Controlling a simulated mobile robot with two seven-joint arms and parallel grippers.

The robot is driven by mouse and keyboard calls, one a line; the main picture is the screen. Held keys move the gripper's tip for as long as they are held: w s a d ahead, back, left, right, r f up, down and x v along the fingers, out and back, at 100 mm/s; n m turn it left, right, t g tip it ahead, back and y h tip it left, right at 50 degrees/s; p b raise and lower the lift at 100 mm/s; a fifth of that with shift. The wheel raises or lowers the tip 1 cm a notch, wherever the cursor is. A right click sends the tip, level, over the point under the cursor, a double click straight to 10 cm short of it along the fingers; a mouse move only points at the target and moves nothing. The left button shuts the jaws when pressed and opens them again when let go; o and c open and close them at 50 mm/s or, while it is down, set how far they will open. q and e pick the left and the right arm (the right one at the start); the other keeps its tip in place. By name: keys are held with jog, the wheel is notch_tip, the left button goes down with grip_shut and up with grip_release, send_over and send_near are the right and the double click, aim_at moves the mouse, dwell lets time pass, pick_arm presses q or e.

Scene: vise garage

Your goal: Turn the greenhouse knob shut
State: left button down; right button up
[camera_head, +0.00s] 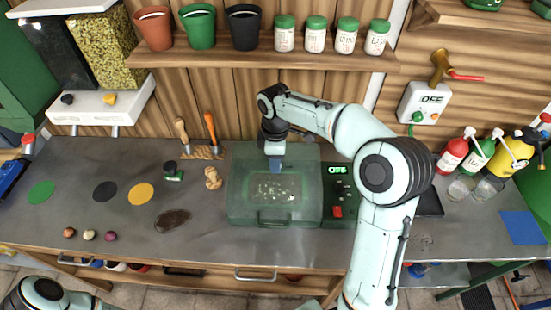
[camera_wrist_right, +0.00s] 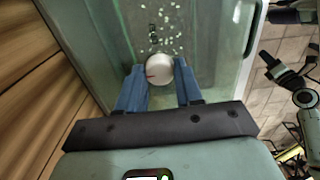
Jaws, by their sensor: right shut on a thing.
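The greenhouse (camera_head: 240,208) is a see-through green box on the workbench, with pale bits inside on its floor. Its round white knob (camera_wrist_right: 159,69) has a red mark and shows on top of the box in the right wrist view. My right gripper (camera_head: 276,163) reaches down to the greenhouse top from the back. In the right wrist view, the blue fingers of my right gripper (camera_wrist_right: 160,80) are shut on the knob, one on each side. The knob is hidden by my gripper in the head view. My left gripper is out of view.
A green control panel (camera_head: 339,196) reading OFF, with a red button, stands right of the greenhouse. A small mushroom-like object (camera_head: 213,178) is to the left. A shelf (camera_head: 250,55) with pots and jars hangs behind.

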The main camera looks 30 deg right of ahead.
jog(key=o, duration=1)
jog(key=shift+o, duration=0.2)
notch_tip(320, 180, up, 13)
jog(key=shift+r, duration=0.2)
